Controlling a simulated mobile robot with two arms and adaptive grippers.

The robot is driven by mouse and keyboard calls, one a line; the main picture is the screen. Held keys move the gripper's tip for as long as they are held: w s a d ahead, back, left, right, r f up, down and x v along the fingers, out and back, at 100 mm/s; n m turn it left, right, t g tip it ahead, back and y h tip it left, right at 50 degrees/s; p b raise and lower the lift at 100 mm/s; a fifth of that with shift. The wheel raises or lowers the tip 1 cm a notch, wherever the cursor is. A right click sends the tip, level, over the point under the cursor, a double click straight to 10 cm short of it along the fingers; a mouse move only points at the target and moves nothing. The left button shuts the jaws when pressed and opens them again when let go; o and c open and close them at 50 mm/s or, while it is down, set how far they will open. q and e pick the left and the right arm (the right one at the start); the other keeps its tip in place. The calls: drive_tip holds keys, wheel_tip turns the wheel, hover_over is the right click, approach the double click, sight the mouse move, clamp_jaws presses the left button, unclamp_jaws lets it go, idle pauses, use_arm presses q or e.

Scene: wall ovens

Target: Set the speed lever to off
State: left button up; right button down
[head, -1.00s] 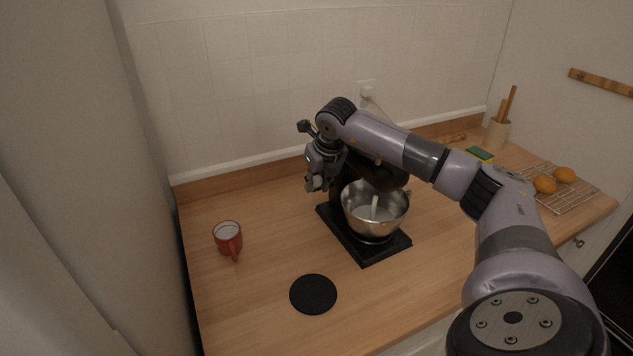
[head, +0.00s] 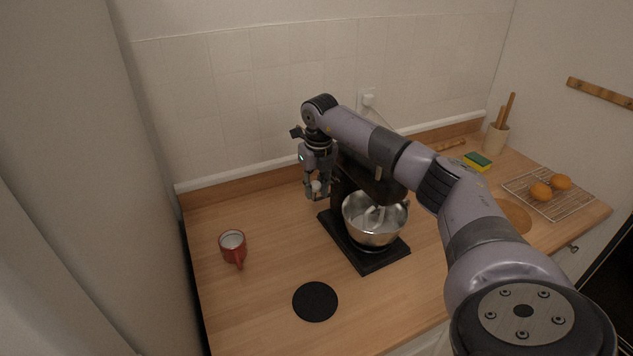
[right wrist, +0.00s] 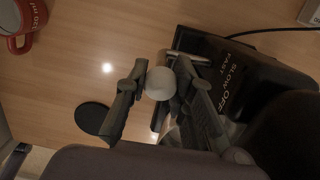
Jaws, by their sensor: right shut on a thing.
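The black stand mixer (head: 376,259) stands on the wooden counter with a steel bowl (head: 372,232) under its head. My right gripper (head: 317,191) is at the mixer's left side, pointing down. In the right wrist view its fingers (right wrist: 154,88) are closed around the round white knob (right wrist: 160,83) of the speed lever. The knob also shows in the head view (head: 316,186). The mixer's side bears the words OFF, SLOW and FAST (right wrist: 232,88). The lever's shaft is mostly hidden by the fingers, so I cannot tell its exact setting. My left gripper is out of view.
A red mug (head: 232,246) stands to the left, and a black round mat (head: 315,301) lies in front. A sponge (head: 478,161), a utensil holder (head: 496,138) and a wire rack (head: 565,203) with oranges are at the right. The left counter is mostly clear.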

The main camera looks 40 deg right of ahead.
drive_tip(key=shift+w+d+r+g+y, duration=0.15)
drive_tip(key=shift+w+g, duration=0.1)
drive_tip(key=shift+g, duration=0.2)
drive_tip(key=shift+w+r+g+y, duration=0.15)
drive_tip(key=shift+w+g, duration=0.1)
drive_tip(key=shift+g, duration=0.2)
drive_tip(key=shift+w+d+g, duration=0.1)
drive_tip(key=shift+w+g, duration=0.1)
drive_tip(key=shift+g, duration=0.3)
drive_tip(key=c, duration=1.3)
unclamp_jaws()
drive_tip(key=shift+f, duration=0.15)
drive_tip(key=shift+c, duration=0.2)
wheel_tip(320, 180, up, 7)
drive_tip(key=w, duration=0.1)
drive_tip(key=shift+d+r, duration=0.15)
drive_tip(key=shift+r, duration=0.05)
